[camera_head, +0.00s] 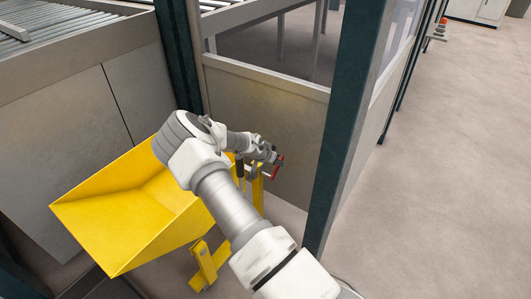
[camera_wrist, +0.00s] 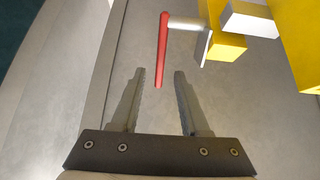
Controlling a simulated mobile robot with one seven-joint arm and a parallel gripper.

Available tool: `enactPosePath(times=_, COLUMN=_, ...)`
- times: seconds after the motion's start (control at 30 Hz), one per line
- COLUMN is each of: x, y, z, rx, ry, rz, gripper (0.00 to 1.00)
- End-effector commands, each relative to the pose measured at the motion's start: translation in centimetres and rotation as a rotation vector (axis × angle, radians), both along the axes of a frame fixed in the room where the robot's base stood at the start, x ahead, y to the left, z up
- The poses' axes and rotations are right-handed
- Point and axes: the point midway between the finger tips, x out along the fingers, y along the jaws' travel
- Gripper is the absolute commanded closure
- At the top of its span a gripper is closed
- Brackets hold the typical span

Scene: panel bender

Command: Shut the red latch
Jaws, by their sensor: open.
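The red latch (camera_wrist: 162,50) is a slim red bar in the wrist view, joined at its upper end to a light grey rod (camera_wrist: 186,22) that runs right to a yellow bracket (camera_wrist: 228,45). In the head view the red latch (camera_head: 279,167) shows small beside the yellow post (camera_head: 257,190). My gripper (camera_wrist: 160,72) is open and empty. Its two fingers point toward the latch, and the latch's lower end appears between the fingertips in the picture. I cannot tell how far the latch is from them in depth. In the head view my gripper (camera_head: 272,160) is partly hidden by the wrist.
A yellow chute or bin (camera_head: 125,210) stands left of my arm. A grey panel (camera_head: 265,120) stands behind the latch. A dark green post (camera_head: 345,130) rises close on the right, with open floor (camera_head: 450,180) beyond it. A roller table (camera_head: 60,40) is at top left.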

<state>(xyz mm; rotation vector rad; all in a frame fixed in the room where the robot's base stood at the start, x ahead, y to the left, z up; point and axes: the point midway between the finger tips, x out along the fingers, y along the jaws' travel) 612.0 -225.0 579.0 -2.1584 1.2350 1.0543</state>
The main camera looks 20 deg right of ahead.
Motion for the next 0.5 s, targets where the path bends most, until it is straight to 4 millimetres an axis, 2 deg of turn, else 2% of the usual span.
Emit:
enactPosePath(times=0.03, x=-0.3, y=0.8, z=1.5, rx=0.001, ry=-0.002, rz=0.003, gripper=0.55)
enactPosePath(times=0.1, x=-0.9, y=1.8, z=2.9, rx=0.001, ry=-0.001, rz=0.003, gripper=0.55)
enactPosePath(times=0.3, x=-2.4, y=4.4, z=6.8, rx=0.000, ry=0.000, rz=0.004, gripper=0.55)
enactPosePath(times=0.5, x=-3.7, y=6.5, z=9.8, rx=0.000, ry=0.000, rz=0.002, gripper=0.55)
